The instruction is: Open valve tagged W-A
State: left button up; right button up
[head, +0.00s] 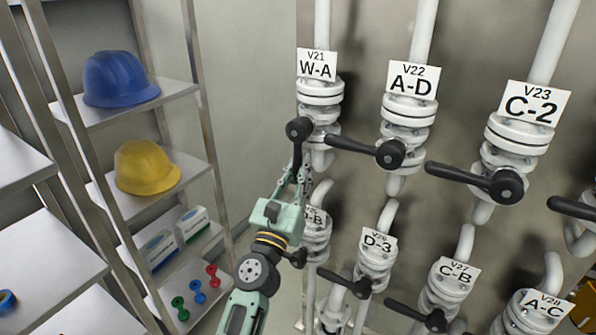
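The valve tagged W-A (320,94) is at the top left of the valve wall in the head view, on a white vertical pipe. Its tag (317,66) also reads V21. Its black lever (297,150) points down from the round hub, roughly along the pipe. My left gripper (297,178) is at the lower end of this lever, with its fingers beside it. The fingers overlap the lever there, so whether they are shut on it cannot be told. My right gripper is not in view.
Valves A-D (408,107) and C-2 (517,135) stand to the right, levers pointing left. Lower valves D-3 (376,256), C-B (448,285) and A-C (527,313) sit close below. A shelf (182,89) with a blue helmet (118,78) and yellow helmet (146,166) is left.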

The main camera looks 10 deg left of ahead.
pick_arm(q)
jog(key=o, duration=0.4)
jog(key=shift+c, duration=0.2)
jog(key=s+a, duration=0.1)
jog(key=s, duration=1.2)
jog(key=shift+a+f, duration=0.2)
jog(key=shift+a, duration=0.2)
